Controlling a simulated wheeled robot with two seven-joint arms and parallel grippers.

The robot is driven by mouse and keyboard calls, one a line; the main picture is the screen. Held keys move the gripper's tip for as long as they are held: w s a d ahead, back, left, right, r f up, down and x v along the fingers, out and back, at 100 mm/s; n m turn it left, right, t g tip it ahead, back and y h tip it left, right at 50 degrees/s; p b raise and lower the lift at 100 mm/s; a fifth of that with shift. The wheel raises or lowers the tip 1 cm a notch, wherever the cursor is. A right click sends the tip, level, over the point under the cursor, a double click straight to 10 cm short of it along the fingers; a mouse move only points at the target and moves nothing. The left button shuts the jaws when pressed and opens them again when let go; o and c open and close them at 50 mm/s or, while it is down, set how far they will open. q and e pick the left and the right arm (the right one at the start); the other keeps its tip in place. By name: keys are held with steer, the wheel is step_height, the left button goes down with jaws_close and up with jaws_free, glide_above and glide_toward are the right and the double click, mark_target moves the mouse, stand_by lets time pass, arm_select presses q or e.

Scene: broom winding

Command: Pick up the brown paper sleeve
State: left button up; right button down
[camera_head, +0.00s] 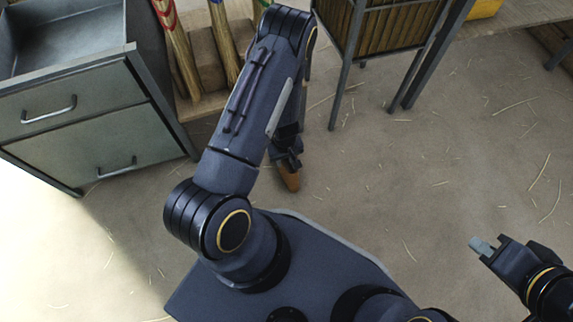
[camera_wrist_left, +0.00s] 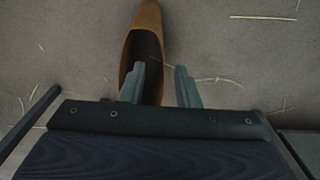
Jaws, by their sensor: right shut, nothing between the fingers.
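The brown paper sleeve (camera_head: 291,181) is on the floor in front of my base, partly hidden behind my left gripper (camera_head: 288,161) in the head view. In the left wrist view the sleeve (camera_wrist_left: 148,15) is a long, hollow orange-brown piece with a dark opening facing the camera. My left gripper (camera_wrist_left: 160,70) is open there, its fingers apart. The left finger overlaps the sleeve's opening, and the right finger is to the right of the sleeve. I cannot tell whether either finger touches it. My right gripper (camera_head: 481,245) is shut and empty at the lower right.
A grey metal drawer cabinet (camera_head: 75,115) stands at the left. Broom-like bundles (camera_head: 178,55) stand in a wooden holder beside it. A metal-framed bin of straw (camera_head: 392,28) is at the back. The floor (camera_head: 440,140) on the right is open, with scattered straws.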

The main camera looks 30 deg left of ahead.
mark_target(285, 173)
arm_select(q)
step_height(285, 173, down, 11)
steer(key=b, duration=0.4)
steer(key=shift+b, duration=0.35)
steer(key=shift+r, duration=0.15)
jaws_close()
